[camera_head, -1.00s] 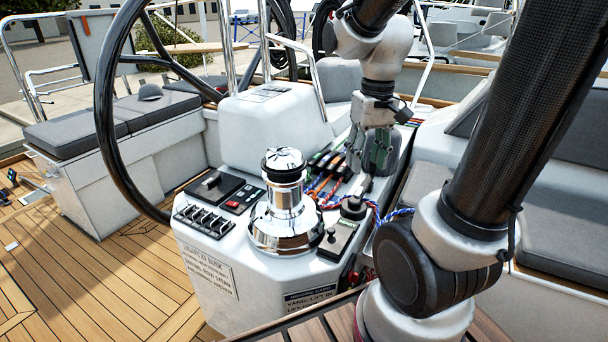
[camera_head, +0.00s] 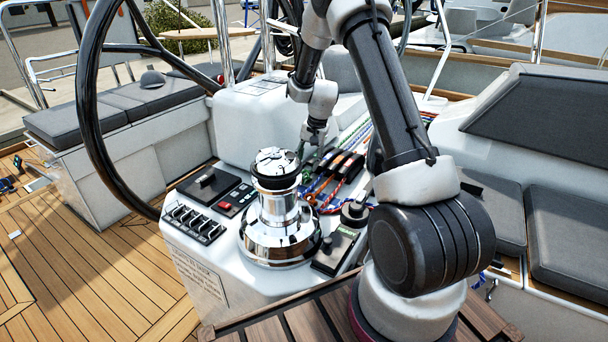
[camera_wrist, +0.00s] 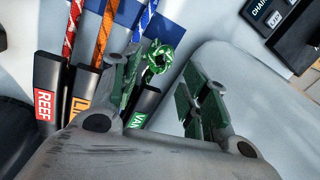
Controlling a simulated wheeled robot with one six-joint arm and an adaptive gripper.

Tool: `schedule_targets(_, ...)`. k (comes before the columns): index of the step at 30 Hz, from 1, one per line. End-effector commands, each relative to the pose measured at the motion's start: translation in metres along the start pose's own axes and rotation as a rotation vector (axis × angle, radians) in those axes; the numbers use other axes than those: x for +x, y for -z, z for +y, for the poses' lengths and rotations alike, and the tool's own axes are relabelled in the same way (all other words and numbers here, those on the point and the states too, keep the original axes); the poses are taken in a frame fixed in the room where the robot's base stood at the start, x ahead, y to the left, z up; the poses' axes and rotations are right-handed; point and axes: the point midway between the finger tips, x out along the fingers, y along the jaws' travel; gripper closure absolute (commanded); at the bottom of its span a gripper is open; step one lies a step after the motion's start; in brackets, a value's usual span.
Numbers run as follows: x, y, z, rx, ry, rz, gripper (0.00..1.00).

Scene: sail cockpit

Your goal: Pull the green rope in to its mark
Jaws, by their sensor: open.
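The green rope (camera_wrist: 158,57) shows in the wrist view as a small bundled loop or end beside a black clutch lever labelled "VAN" (camera_wrist: 145,105). The rest of the rope is hidden, and I cannot make out its mark. My gripper (camera_wrist: 161,68) is open, with one finger on each side of the green loop; the left finger is the closer one. I cannot tell whether either touches it. In the head view my gripper (camera_head: 312,152) is low behind the chrome winch (camera_head: 278,215), at the left end of the clutch row, and its fingertips are mostly hidden.
Clutch levers labelled "REEF" (camera_wrist: 45,95) and "LI" (camera_wrist: 82,95) stand left of the fingers, with red, orange and blue ropes beyond. A switch panel (camera_head: 195,222) and a black steering wheel (camera_head: 85,110) are to the left. A grey seat (camera_head: 570,235) is at right.

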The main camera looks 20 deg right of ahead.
Motion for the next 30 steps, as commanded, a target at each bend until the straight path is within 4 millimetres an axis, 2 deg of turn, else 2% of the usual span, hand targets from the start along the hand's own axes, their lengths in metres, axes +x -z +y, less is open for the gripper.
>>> schedule_targets(12, 0.063, -0.001, 0.001, 0.0, -0.002, -0.002, 0.55)
schedule_targets(16, 0.072, -0.001, 0.001, 0.0, -0.002, -0.002, 0.55)
schedule_targets(24, 0.073, -0.001, 0.001, -0.001, -0.001, -0.001, 0.55)
schedule_targets(30, 0.073, -0.001, 0.001, -0.001, -0.002, -0.002, 0.91)
